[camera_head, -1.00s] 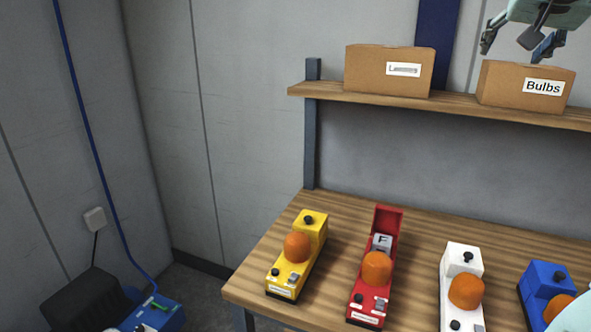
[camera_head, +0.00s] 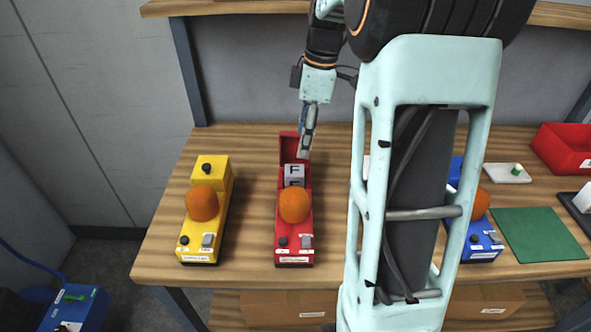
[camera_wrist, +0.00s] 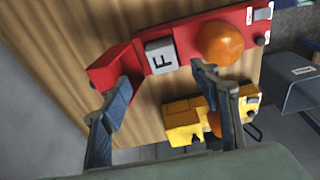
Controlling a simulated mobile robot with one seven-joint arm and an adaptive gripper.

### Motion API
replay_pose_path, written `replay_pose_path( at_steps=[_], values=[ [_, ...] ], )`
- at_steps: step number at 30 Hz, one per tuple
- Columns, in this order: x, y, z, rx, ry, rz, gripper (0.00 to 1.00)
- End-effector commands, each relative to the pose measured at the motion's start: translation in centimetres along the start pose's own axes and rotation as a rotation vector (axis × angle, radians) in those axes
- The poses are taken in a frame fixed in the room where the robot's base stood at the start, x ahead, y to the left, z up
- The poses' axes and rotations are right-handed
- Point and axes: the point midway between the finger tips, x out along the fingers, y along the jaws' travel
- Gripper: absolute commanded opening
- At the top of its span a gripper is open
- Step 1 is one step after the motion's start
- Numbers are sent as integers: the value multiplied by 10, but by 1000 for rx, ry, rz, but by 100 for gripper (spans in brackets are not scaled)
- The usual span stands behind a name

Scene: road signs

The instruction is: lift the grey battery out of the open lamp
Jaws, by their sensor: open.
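The red lamp (camera_head: 294,225) stands on the table with its lid (camera_head: 289,148) raised at the back and an orange dome at its front half. The grey battery (camera_head: 294,170), marked F, sits in its open rear part; it also shows in the wrist view (camera_wrist: 160,57). My gripper (camera_head: 304,150) is above the rear of the red lamp, just beside the raised lid. In the wrist view my gripper (camera_wrist: 161,80) is open, with its fingers apart and nothing between them. The battery appears just beyond the gap between the fingertips.
A yellow lamp (camera_head: 207,222), closed, stands left of the red one. A blue lamp (camera_head: 485,241) stands right, partly behind my arm; a white one is almost hidden. A green mat (camera_head: 541,236), a white plate (camera_head: 507,173) and a red bin (camera_head: 563,150) lie farther right. The shelf (camera_head: 230,8) runs above.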

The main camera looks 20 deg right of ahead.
Motion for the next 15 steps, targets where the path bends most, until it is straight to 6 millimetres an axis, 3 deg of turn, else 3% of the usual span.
replay_pose_path(
  at_steps=[9,15],
  values=[
    [46,-4,-2,-19,2,-14,56],
    [62,-4,-2,-18,2,-13,56]
  ],
)
